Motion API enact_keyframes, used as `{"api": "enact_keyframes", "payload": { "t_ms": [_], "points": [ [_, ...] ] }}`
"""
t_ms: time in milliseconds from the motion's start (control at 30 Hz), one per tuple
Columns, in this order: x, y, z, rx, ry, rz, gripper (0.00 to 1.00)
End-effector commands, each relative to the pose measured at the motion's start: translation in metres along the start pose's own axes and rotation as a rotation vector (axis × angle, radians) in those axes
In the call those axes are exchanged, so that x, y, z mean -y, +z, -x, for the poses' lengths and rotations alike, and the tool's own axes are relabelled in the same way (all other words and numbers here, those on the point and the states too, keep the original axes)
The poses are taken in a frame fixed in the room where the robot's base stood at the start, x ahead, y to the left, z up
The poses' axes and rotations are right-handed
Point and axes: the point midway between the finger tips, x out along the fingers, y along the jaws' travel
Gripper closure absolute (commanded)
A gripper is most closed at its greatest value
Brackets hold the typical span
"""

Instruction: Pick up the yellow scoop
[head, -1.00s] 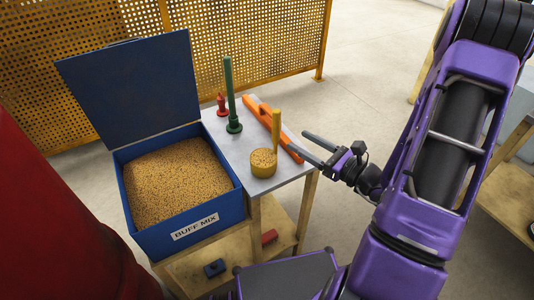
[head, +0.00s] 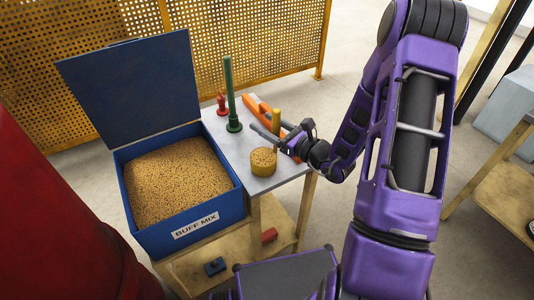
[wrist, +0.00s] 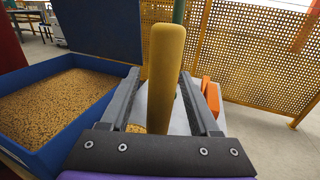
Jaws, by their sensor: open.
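The yellow scoop (head: 263,163) stands on the grey table top (head: 228,148), its round cup holding grainy mix and its handle pointing up. My gripper (head: 268,136) is at the scoop's handle, above the cup. In the wrist view the upright yellow handle (wrist: 165,75) stands between the two dark fingers of my gripper (wrist: 160,98), which are open. The cup is mostly hidden behind the handle and gripper in that view.
A blue bin (head: 128,200) of buff mix, lid raised, adjoins the table on the left. A green post (head: 231,95), a small red piece (head: 221,104) and an orange tool (head: 259,108) stand or lie on the table. A perforated yellow fence (head: 260,40) is behind.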

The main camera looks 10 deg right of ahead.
Motion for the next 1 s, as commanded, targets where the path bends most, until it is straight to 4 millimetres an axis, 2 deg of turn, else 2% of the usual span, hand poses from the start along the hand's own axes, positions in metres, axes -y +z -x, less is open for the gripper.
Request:
{"api": "enact_keyframes", "payload": {
  "t_ms": [133,167,400,500,1000],
  "points": [
    [0.0,-0.0001,0.0002,0.0,0.0,0.0,0.38],
    [0.0001,-0.0001,0.0002,0.0,0.0,0.0,0.41],
    [0.0001,-0.0001,0.0005,0.0,0.0,0.0,0.85],
    [0.0001,-0.0001,0.0005,0.0,0.0,0.0,1.0],
    [0.0002,0.0021,0.0003,0.002,0.0,0.001,1.0]
  ]
}}
